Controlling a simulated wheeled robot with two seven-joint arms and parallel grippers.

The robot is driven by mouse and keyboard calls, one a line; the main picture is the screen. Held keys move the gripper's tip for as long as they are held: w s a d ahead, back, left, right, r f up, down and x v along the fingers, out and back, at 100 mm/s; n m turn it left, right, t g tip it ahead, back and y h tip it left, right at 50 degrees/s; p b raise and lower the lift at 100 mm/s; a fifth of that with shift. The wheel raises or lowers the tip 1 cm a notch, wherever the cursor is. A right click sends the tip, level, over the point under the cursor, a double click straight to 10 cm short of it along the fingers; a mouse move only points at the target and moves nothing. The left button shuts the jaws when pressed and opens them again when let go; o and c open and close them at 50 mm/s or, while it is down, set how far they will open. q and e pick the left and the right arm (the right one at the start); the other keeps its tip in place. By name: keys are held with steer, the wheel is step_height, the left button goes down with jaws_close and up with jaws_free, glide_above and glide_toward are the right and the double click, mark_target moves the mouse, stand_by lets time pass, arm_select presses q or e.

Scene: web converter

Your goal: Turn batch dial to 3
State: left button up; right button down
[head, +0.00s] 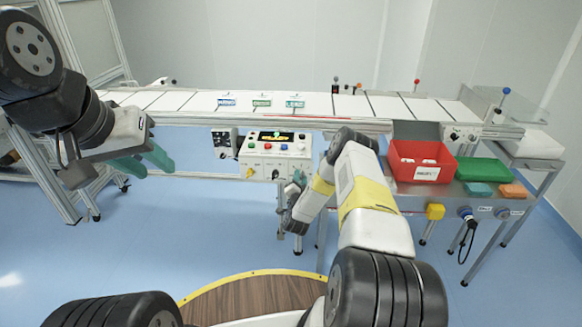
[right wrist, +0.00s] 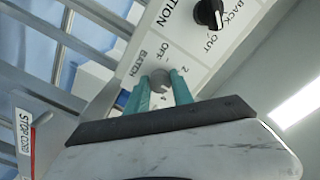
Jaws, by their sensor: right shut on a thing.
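The batch dial (right wrist: 160,80) is a round grey knob on a white panel in the right wrist view. In the head view my right gripper (head: 297,184) is at the front right of the white control box (head: 262,158), and the dial is hidden there. My left gripper (head: 144,163) is open and empty, left of the box.
A black knob (right wrist: 209,13) marked BACK and OUT is on the same panel. The conveyor (head: 190,102) runs behind the box. A red bin (head: 420,172) and a green tray (head: 483,171) stand on the right table. A STOP CORD label (right wrist: 25,135) is near the right gripper.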

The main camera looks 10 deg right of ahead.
steer(key=c, duration=1.1)
jaws_free()
steer(key=shift+s, duration=0.1)
steer(key=v, duration=0.7)
steer(key=shift+s, duration=0.35)
steer(key=shift+a, duration=0.15)
